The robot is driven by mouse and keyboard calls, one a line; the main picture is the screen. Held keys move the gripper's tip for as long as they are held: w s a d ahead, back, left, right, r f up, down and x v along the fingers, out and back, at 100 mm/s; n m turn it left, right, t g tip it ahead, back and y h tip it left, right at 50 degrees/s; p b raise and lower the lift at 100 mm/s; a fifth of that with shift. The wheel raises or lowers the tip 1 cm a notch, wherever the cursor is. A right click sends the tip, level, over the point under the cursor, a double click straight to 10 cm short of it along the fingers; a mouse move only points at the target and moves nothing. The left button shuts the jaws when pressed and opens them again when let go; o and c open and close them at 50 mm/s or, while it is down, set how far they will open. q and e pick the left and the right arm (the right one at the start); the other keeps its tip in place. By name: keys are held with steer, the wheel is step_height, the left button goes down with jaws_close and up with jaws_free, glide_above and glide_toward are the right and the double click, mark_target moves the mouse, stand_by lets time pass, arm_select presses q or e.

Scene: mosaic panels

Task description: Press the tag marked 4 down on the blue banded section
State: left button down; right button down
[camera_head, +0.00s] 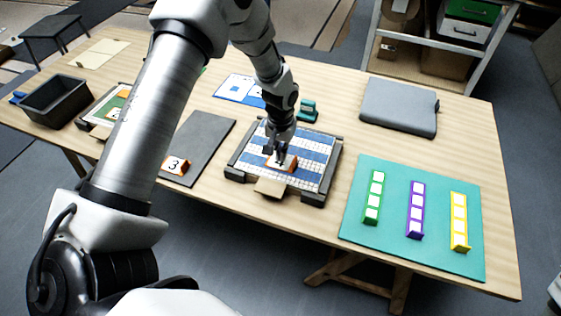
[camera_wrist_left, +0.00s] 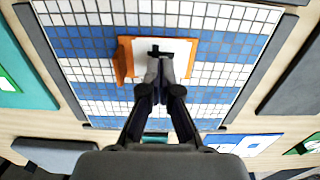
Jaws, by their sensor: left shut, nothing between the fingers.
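The blue and white banded mosaic panel (camera_head: 316,158) lies in a dark frame in the middle of the table. An orange tag with a white face (camera_head: 290,165) sits on its tiles, and it also shows in the left wrist view (camera_wrist_left: 125,62). Its black mark is mostly covered by my fingers, so I cannot read the number. My left gripper (camera_head: 277,158) is shut and empty, with its fingertips down at the tag's face, seemingly touching it. The fingertips also show in the left wrist view (camera_wrist_left: 160,62). My right gripper is out of view.
An orange tag marked 3 (camera_head: 175,165) rests on a dark grey mat (camera_head: 208,135) to the left. A teal board (camera_head: 395,225) with green, purple and yellow strips lies to the right. A grey pad (camera_head: 398,105), a black bin (camera_head: 57,100) and a green-panelled frame (camera_head: 97,112) stand farther off.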

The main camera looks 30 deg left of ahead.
arm_select(q)
steer(key=shift+f+b, duration=0.35)
steer(key=shift+f, duration=0.45)
stand_by(0.4)
step_height(320, 180, up, 8)
steer(key=p, duration=0.6)
steer(key=shift+p, duration=0.4)
